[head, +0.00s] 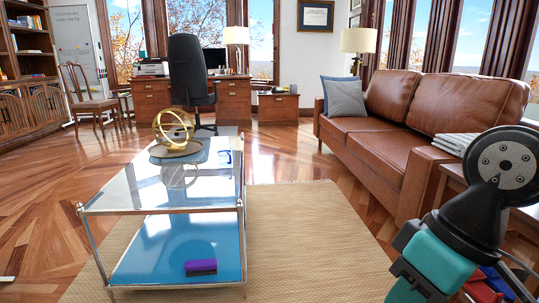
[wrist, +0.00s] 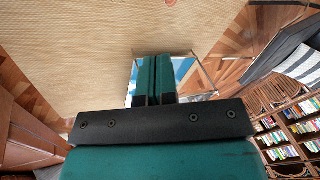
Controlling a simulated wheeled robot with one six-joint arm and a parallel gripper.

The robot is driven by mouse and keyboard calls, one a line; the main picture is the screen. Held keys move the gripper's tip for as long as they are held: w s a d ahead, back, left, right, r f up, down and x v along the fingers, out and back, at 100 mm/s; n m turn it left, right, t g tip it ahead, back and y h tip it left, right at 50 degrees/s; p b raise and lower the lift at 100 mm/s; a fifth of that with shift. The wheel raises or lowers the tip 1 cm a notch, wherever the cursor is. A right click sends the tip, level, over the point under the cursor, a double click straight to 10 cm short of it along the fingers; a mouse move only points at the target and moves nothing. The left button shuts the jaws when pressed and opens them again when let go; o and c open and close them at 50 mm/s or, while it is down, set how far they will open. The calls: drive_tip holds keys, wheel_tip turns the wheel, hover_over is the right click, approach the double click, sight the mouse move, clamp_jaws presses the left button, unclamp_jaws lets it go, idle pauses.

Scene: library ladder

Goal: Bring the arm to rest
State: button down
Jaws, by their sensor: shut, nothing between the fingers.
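My gripper (wrist: 154,80) shows in the wrist view with its two teal fingers side by side and pressed together, nothing between them. Behind the fingers, part of the glass coffee table (wrist: 193,72) is seen, with the woven rug around it. In the head view my arm, black and teal, is bent at the lower right, in front of the sofa's near end. The fingertips cannot be made out there.
The glass coffee table (head: 133,197) stands on the rug (head: 300,228), bearing a gold armillary sphere (head: 160,132); a purple block (head: 201,267) lies on its lower shelf. A leather sofa (head: 395,142) and side table with folded papers (head: 455,143) stand right. Rug between is clear.

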wheel_tip(320, 180, up, 39)
drive_tip(key=s+a+p, duration=0.1)
drive_tip(key=s+p, duration=0.1)
drive_tip(key=p, duration=3.6)
drive_tip(key=shift+s+n, duration=0.3)
drive_tip(key=shift+s, duration=0.05)
drive_tip(key=shift+f, duration=0.15)
